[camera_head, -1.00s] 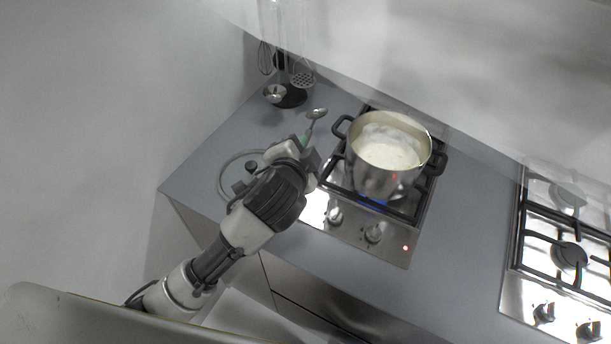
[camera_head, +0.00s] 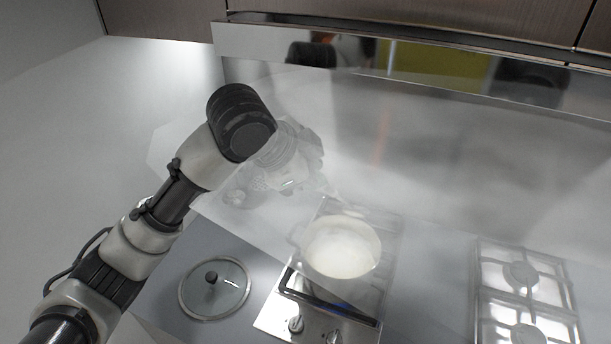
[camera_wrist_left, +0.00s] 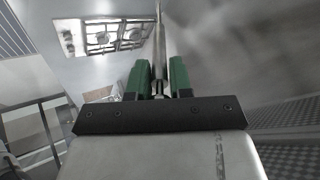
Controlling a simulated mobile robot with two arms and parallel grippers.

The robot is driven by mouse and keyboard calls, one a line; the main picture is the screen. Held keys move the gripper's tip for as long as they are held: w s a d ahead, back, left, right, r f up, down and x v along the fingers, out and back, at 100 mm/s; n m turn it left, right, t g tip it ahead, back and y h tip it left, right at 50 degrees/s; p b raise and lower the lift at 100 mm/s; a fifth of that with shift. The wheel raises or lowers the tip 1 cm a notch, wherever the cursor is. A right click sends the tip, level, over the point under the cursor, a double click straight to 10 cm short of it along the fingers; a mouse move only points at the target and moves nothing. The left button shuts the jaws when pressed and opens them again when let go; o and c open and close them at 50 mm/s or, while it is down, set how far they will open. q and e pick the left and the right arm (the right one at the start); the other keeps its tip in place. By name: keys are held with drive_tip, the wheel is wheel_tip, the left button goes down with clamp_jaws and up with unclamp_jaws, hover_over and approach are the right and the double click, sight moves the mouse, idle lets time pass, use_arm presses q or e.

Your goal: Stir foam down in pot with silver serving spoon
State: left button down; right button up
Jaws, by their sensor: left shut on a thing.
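The silver pot (camera_head: 318,268) stands on the left hob, with pale foam (camera_head: 342,246) inside, seen through a hazy see-through sheet. My left gripper (camera_wrist_left: 158,80) has green fingers shut on the silver serving spoon (camera_wrist_left: 158,45), whose thin handle points up the wrist view. In the head view my left gripper (camera_head: 300,170) is raised above and left of the pot, blurred behind the same sheet. The spoon's bowl cannot be made out there. My right gripper is not in view.
A glass lid (camera_head: 232,300) with a dark knob lies on the counter left of the hob. A second hob (camera_head: 530,280) is on the right. The see-through sheet and a hood edge (camera_head: 400,80) hang over the work area. The counter between the hobs looks clear.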

use_arm(q)
drive_tip(key=s+a+f, duration=0.5)
drive_tip(key=a, duration=0.2)
drive_tip(key=shift+f, duration=0.35)
drive_tip(key=shift+d, duration=0.1)
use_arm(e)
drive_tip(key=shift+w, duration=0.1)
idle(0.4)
use_arm(q)
drive_tip(key=b+x, duration=0.5)
drive_tip(key=x, duration=0.9)
drive_tip(key=shift+a+f, duration=0.3)
drive_tip(key=shift+a, duration=0.1)
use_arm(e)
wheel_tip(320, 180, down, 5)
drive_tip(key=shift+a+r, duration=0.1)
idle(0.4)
use_arm(q)
drive_tip(key=shift+s, duration=0.1)
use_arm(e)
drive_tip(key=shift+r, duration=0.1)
use_arm(q)
drive_tip(key=shift+p, duration=0.55)
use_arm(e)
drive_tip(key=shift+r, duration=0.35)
